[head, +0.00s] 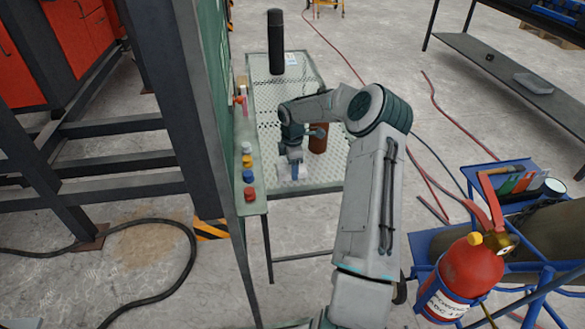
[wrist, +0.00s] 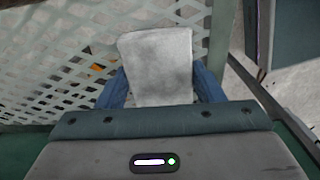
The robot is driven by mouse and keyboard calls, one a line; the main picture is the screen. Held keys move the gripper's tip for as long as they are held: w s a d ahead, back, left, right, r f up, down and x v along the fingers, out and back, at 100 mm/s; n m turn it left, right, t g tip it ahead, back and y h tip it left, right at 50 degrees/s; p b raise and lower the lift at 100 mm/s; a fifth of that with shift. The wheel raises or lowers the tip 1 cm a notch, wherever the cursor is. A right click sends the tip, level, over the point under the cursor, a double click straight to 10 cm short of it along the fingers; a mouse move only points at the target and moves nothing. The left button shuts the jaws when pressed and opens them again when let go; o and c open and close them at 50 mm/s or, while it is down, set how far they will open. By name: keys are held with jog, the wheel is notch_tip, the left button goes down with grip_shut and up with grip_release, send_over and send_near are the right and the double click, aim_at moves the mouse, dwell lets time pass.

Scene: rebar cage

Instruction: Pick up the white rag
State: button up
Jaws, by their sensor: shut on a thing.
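The white rag (wrist: 158,68) is between the two blue fingers of my gripper (wrist: 160,88) in the wrist view, and the gripper is shut on it. The rag stands out past the fingertips as a pale, roughly rectangular piece. In the head view my gripper (head: 293,170) points down over the near part of the perforated metal table (head: 312,187). There the rag is mostly hidden by the gripper, and I cannot tell whether it touches the table top.
A brown cylinder (head: 318,140) stands just right of my wrist. A tall black bottle (head: 275,42) stands at the table's far end. Coloured knobs (head: 248,175) line a narrow ledge left of the table. A red fire extinguisher (head: 470,268) is at the lower right.

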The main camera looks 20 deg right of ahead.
jog(key=r, duration=0.4)
jog(key=shift+s+d+r, duration=0.1)
jog(key=shift+s+d, duration=0.25)
jog(key=shift+s, duration=0.05)
jog(key=s+d+r+p, duration=0.1)
jog(key=s+d+r, duration=0.5)
jog(key=s, duration=0.2)
jog(key=shift+s, duration=0.35)
jog(key=shift+o, duration=0.9)
jog(key=shift+c, duration=0.5)
